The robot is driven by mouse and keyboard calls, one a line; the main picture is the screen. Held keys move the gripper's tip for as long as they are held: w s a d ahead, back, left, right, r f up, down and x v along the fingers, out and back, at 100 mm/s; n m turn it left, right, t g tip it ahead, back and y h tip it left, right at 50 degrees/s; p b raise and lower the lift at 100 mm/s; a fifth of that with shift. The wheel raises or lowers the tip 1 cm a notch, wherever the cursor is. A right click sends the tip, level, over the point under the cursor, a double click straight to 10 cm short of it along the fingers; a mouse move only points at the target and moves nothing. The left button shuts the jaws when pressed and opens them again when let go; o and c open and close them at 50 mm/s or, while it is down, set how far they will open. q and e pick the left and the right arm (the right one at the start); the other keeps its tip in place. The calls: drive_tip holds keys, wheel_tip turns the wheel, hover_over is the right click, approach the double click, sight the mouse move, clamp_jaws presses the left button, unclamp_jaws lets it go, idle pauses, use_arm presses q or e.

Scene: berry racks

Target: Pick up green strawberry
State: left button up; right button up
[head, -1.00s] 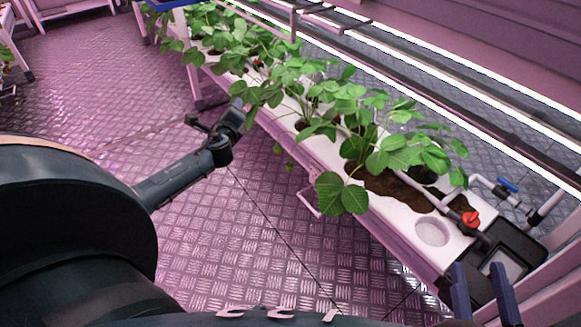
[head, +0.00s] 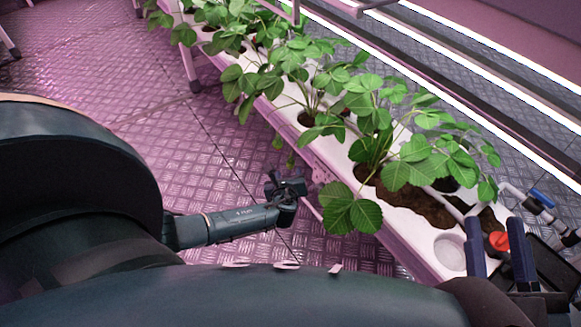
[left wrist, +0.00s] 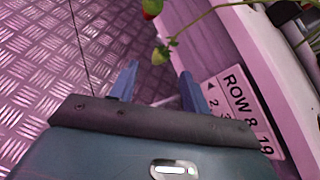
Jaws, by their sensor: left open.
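A small pale green strawberry (left wrist: 160,55) hangs from a thin stem in the left wrist view, near the gap between the tips of my left gripper (left wrist: 158,72). The gripper is open, with nothing held between its blue fingers. A red strawberry (left wrist: 152,6) is partly cut off at the top edge. In the head view, my left gripper (head: 272,183) is beside the front of the white planter, below small hanging fruit (head: 290,160).
The white planter trough (head: 432,262) holds several leafy strawberry plants (head: 385,125). A large low leaf (head: 351,208) hangs over its front, right of my left gripper. A row sign (left wrist: 240,105) is close to the right finger. The metal floor (head: 140,140) is clear.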

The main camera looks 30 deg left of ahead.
sight(290, 166)
use_arm(q)
drive_tip(key=b+x, duration=0.1)
drive_tip(key=x, duration=0.2)
drive_tip(key=shift+w+a+f+b, duration=0.1)
drive_tip(key=shift+w+f+b, duration=0.1)
drive_tip(key=shift+b, duration=0.1)
drive_tip(key=b+x, duration=0.3)
drive_tip(key=x, duration=0.1)
drive_tip(key=shift+w, duration=0.1)
drive_tip(key=shift+w+a, duration=0.1)
drive_tip(key=shift+w, duration=0.15)
drive_tip(key=c, duration=0.7)
use_arm(e)
wheel_tip(290, 166, up, 7)
drive_tip(key=n+t+y, duration=0.1)
drive_tip(key=n+y, duration=0.6)
drive_tip(key=shift+d, duration=0.3)
use_arm(q)
drive_tip(key=shift+o, duration=0.2)
